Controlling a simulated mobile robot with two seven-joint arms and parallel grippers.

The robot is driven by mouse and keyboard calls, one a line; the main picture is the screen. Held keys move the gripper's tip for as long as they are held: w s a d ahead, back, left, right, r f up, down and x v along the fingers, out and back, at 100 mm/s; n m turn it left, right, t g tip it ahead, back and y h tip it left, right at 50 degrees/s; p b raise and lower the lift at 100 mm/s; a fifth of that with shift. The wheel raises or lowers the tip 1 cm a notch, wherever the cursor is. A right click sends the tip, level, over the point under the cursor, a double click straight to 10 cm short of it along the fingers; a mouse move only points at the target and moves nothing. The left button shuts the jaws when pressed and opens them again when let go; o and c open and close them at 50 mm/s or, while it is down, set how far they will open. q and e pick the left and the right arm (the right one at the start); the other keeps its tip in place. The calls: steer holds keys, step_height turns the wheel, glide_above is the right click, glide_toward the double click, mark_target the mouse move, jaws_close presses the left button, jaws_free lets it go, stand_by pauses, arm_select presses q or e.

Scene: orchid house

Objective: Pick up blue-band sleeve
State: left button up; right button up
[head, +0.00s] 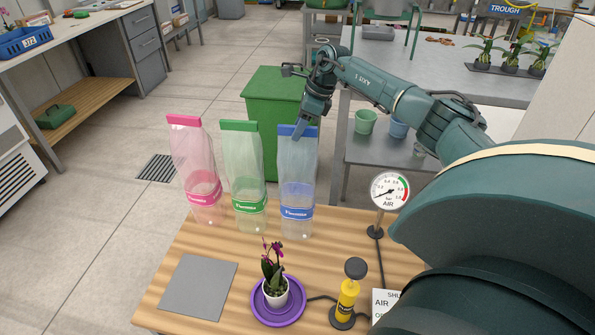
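The blue-band sleeve (296,175) is a tall clear sleeve with a blue top strip and a blue label band. It stands upright at the back edge of the wooden table (215,240), rightmost of three sleeves. My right gripper (299,131) points down at its top, with the fingertips overlapping the blue strip. I cannot tell whether the fingers touch the strip or are closed on it. My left gripper is out of view.
The green-band sleeve (244,170) and pink-band sleeve (196,165) stand to the left. A green cabinet (262,105) stands behind.

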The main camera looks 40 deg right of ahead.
steer(key=shift+f, duration=0.2)
stand_by(0.5)
steer(key=c, duration=0.7)
steer(key=shift+s, duration=0.1)
jaws_close()
steer(key=shift+f, duration=0.1)
